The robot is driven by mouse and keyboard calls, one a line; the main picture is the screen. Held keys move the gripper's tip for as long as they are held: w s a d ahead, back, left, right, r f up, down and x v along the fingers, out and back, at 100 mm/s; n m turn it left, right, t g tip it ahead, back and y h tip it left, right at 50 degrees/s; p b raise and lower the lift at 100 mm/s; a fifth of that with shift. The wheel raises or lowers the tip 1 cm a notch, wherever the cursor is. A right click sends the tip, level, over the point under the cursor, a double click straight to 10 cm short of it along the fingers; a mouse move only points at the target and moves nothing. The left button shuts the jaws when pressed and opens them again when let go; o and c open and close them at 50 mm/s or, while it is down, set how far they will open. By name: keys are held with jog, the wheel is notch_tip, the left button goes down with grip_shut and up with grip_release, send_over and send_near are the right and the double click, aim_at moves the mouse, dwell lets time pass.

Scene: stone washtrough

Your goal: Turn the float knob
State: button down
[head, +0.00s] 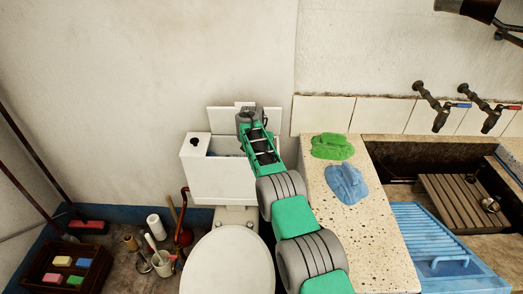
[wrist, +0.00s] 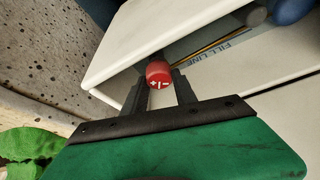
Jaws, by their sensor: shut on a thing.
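The float knob is a red cap with white plus and minus marks (wrist: 158,74), seen in the wrist view inside the open white cistern. My gripper (wrist: 160,86) has its two dark fingers on either side of the knob and is shut on it. In the head view the cistern (head: 215,180) stands behind the toilet, and my gripper (head: 247,122) reaches into its right part. The knob is hidden by my arm in the head view. A "FILL LINE" marking (wrist: 235,42) shows on the cistern's inner wall.
The cistern lid (head: 222,117) leans behind the cistern. A stone counter (head: 370,250) to the right carries a green cloth (head: 332,146) and a blue cloth (head: 346,183). Inside the cistern, a rounded blue part (wrist: 290,10) lies near the knob.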

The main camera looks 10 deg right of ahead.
jog(key=shift+w+a+r, duration=0.15)
jog(key=shift+a+r, duration=0.05)
jog(key=shift+r, duration=0.05)
jog(key=c, duration=1.2)
grip_release()
jog(key=shift+w+f, duration=0.1)
jog(key=shift+o, duration=0.9)
jog(key=shift+d, duration=0.1)
jog(key=b+v, duration=0.1)
jog(key=v, duration=0.7)
jog(key=shift+a, duration=0.2)
